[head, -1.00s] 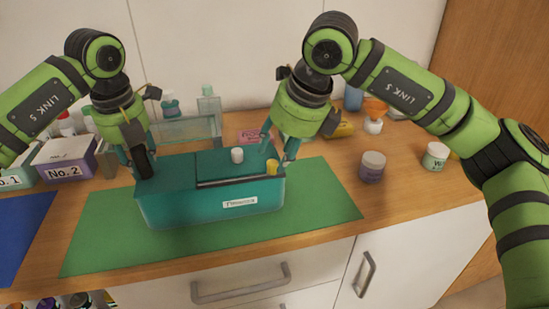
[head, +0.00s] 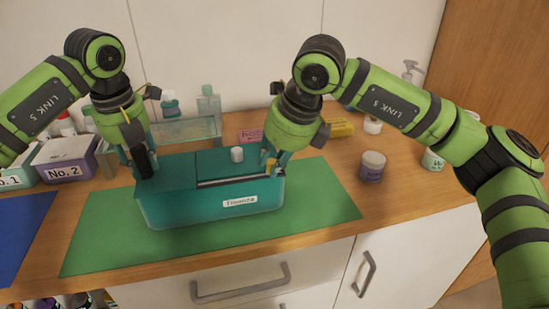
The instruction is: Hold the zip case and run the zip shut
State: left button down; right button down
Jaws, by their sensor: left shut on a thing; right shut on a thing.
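The teal zip case (head: 180,208) sits on the green mat, with a white label on its front. A dark slit with a pale edge (head: 235,181) runs along the right part of its top. My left gripper (head: 145,174) is shut on the case at its left end; its dark finger hides the exact grip.
The green mat (head: 100,245) has free room in front and right of the case. A purple-grey jar (head: 372,167) stands at right. A blue mat (head: 20,225) lies at left.

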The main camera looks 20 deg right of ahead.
jog(key=a, duration=1.2)
jog(key=shift+w+a+r, duration=0.15)
jog(key=shift+a+r, duration=0.1)
pick_arm(q)
jog(key=shift+s, duration=0.1)
jog(key=shift+f, duration=0.1)
pick_arm(e)
jog(key=c, duration=1.1)
grip_release()
jog(key=shift+d+f, duration=0.1)
jog(key=v, duration=1.2)
